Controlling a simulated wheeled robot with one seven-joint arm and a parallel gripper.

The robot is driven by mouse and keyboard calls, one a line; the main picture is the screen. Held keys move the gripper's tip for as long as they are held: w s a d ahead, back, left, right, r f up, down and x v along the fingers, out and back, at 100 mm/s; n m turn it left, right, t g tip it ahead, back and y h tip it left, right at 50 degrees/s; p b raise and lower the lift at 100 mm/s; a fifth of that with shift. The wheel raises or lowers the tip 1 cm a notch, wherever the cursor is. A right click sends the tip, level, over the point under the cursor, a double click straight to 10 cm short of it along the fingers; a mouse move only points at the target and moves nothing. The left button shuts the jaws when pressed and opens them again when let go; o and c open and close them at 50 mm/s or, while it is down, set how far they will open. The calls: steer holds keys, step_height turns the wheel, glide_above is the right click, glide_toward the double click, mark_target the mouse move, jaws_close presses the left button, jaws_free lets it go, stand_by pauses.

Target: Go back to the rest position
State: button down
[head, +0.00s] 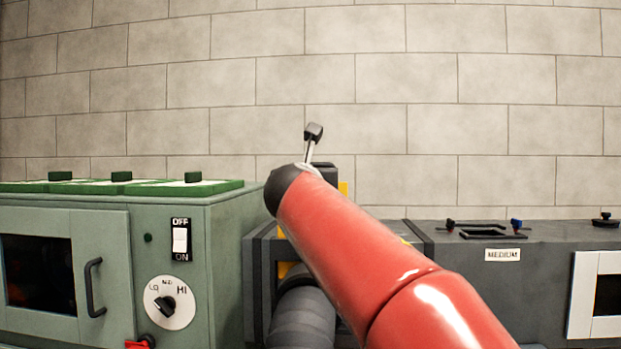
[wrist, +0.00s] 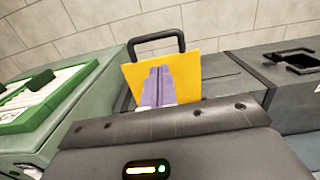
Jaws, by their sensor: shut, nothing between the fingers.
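My gripper (wrist: 160,72) shows in the wrist view as two pale purple fingers pressed together, shut and empty. It is in front of a yellow panel (wrist: 190,75) that has a black handle (wrist: 157,38) on its top. I cannot tell how far the fingers are from the panel. In the head view my red arm reaches forward over the dark machine, and the gripper is hidden behind it. Only slivers of the yellow panel (head: 344,188) show there beside the arm.
A green cabinet (head: 100,225) with a switch (head: 180,240) and a dial (head: 169,302) stands at left. A dark grey unit (head: 470,270) labelled MEDIUM stands at right. A dark duct (head: 303,315) lies below my arm. A block wall is behind; the space above the machines is clear.

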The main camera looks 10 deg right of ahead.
steer(key=s+d+f+m+g+y, duration=0.1)
steer(key=s+d+f+m+g, duration=0.2)
steer(key=s+f+m, duration=0.35)
steer(key=s+d+f+m+g+y, duration=0.15)
steer(key=s+d+f+m, duration=0.25)
steer(key=f+m, duration=0.45)
steer(key=s+a+f+m+g+y, duration=0.1)
steer(key=s+a+f+m+g, duration=0.2)
steer(key=s+f+m, duration=0.5)
steer(key=s+a+f+m+g+y, duration=0.2)
steer(key=s+f+m, duration=0.7)
steer(key=s+f, duration=0.6)
step_height(320, 180, down, 4)
steer(key=shift+a+r+m+g, duration=0.15)
steer(key=shift+a+m+g, duration=0.25)
steer(key=shift+g, duration=0.85)
